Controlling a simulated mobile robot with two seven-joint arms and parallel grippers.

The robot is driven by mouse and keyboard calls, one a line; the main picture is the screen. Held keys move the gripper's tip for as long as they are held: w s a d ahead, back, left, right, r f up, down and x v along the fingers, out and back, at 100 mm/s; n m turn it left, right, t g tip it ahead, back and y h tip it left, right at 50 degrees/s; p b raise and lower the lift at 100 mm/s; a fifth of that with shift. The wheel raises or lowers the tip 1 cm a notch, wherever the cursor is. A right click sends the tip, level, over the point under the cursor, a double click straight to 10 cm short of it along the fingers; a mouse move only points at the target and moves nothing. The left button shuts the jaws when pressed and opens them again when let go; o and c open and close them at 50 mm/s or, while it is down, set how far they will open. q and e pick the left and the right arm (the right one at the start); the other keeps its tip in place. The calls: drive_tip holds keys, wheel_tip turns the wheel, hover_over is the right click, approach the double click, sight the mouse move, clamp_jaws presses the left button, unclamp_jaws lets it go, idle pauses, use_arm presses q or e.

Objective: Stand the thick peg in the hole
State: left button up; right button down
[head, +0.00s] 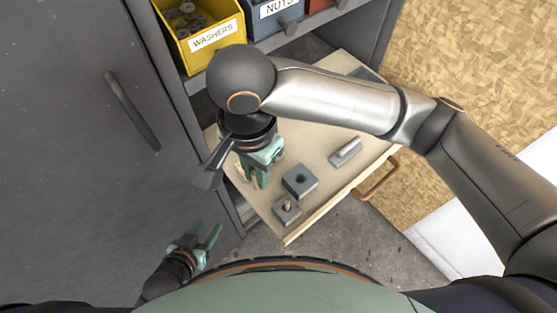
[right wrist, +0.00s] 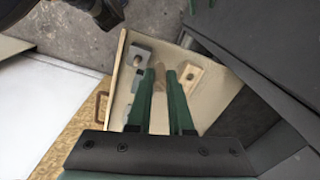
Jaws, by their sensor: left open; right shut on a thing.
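My right gripper (head: 258,184) reaches down over the open drawer, to the left of the blocks. It is shut on a brownish peg (right wrist: 158,73), which shows only in part between the fingertips in the right wrist view. A blue-grey block with a dark round hole (head: 300,181) lies in the drawer, to the right of the right gripper and apart from it. In the right wrist view a finger hides part of this block. My left gripper (head: 209,236) is open and empty, low beside the grey cabinet door.
The drawer (head: 325,122) also holds a grey block with a brass-coloured stub (head: 287,209), a long light-grey block (head: 345,151) and a pale wooden block (right wrist: 190,76). The drawer handle (head: 378,182) sticks out in front. Yellow washers bin (head: 212,42) and nuts bin (head: 275,12) stand above.

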idle(0.5)
drive_tip(key=w+d+f+p, duration=0.3)
drive_tip(key=w+d+p, duration=0.4)
drive_tip(key=p, duration=0.4)
drive_tip(key=shift+s+d+f+b, duration=0.2)
drive_tip(key=shift+d+f+b, duration=0.15)
drive_tip(key=shift+f, duration=0.7)
drive_tip(key=shift+s+d+f+b, duration=0.15)
drive_tip(key=shift+d+f+b, duration=0.2)
drive_tip(key=shift+f, duration=0.7)
drive_tip(key=shift+s+d+f+b, duration=0.25)
drive_tip(key=shift+f+b, duration=0.1)
drive_tip(key=shift+f, duration=0.7)
drive_tip(key=shift+f+b, duration=0.9)
drive_tip(key=shift+b, duration=0.55)
drive_tip(key=shift+f+p, duration=0.35)
drive_tip(key=shift+p, duration=0.05)
